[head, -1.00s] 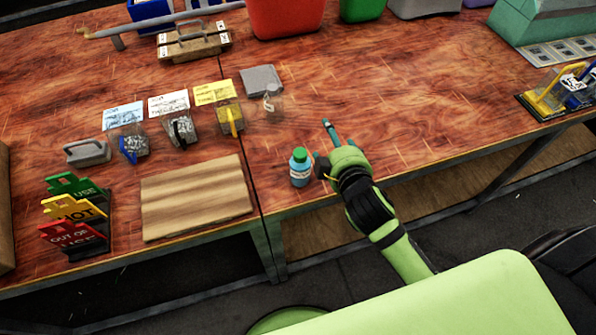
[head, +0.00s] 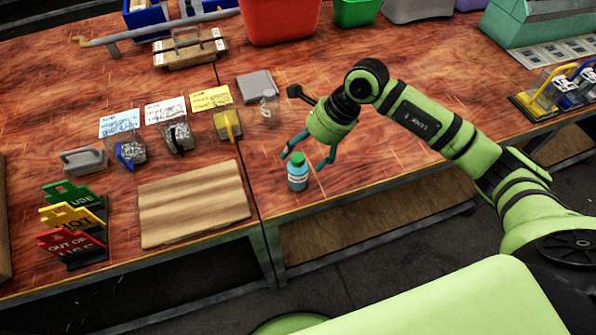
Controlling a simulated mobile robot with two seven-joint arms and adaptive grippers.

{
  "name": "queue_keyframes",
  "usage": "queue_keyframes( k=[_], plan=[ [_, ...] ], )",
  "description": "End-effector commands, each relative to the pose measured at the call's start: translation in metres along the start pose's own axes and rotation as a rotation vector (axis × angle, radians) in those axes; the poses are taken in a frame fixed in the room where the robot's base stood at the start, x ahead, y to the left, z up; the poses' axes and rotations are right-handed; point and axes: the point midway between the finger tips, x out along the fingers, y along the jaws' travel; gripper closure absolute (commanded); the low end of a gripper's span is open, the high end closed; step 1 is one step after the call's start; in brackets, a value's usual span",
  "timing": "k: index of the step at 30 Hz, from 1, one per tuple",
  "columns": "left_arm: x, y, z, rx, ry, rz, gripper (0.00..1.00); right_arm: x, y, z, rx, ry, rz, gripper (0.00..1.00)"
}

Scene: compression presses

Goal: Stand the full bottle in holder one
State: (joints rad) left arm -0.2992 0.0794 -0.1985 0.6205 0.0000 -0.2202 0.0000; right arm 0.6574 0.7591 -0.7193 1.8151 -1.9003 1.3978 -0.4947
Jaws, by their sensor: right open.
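The bottle (head: 298,179) stands upright near the front edge of the table, just right of the table seam. It has a green cap, a white label and a light blue body. My right gripper (head: 306,160) is open, with its teal fingers spread and pointing down at the bottle from behind. One fingertip is by the left of the cap, the other is to the right of the bottle. I cannot tell whether either touches it. No holder is clearly marked as holder one. My left gripper is not in view.
A wooden board (head: 193,203) lies left of the bottle. Sign plates (head: 72,222) stand at the left edge. Behind are clear boxes with coloured handles, label cards (head: 166,111) and a grey pad (head: 255,86). A red bin (head: 281,20) stands at the back. The table's right middle is fairly clear.

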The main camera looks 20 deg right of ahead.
Motion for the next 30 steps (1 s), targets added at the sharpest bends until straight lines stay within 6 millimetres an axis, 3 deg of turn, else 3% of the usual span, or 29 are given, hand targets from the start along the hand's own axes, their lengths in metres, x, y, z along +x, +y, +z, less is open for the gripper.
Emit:
queue_keyframes(
  k=[4,15,19,28,30],
  plan=[
    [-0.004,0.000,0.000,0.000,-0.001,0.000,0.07,-0.003,-0.010,-0.019,-0.013,0.091,-0.021,0.19],
    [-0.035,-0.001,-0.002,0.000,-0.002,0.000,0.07,0.041,-0.006,-0.012,-0.012,0.091,-0.016,0.19],
    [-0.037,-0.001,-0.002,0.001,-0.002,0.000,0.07,0.059,-0.007,-0.015,-0.012,0.089,-0.019,0.19],
    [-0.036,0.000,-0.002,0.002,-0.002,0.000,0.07,0.065,-0.008,-0.017,-0.013,0.089,-0.022,0.19],
    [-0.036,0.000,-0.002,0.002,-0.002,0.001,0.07,0.065,-0.008,-0.017,-0.013,0.089,-0.022,0.47]
  ],
)
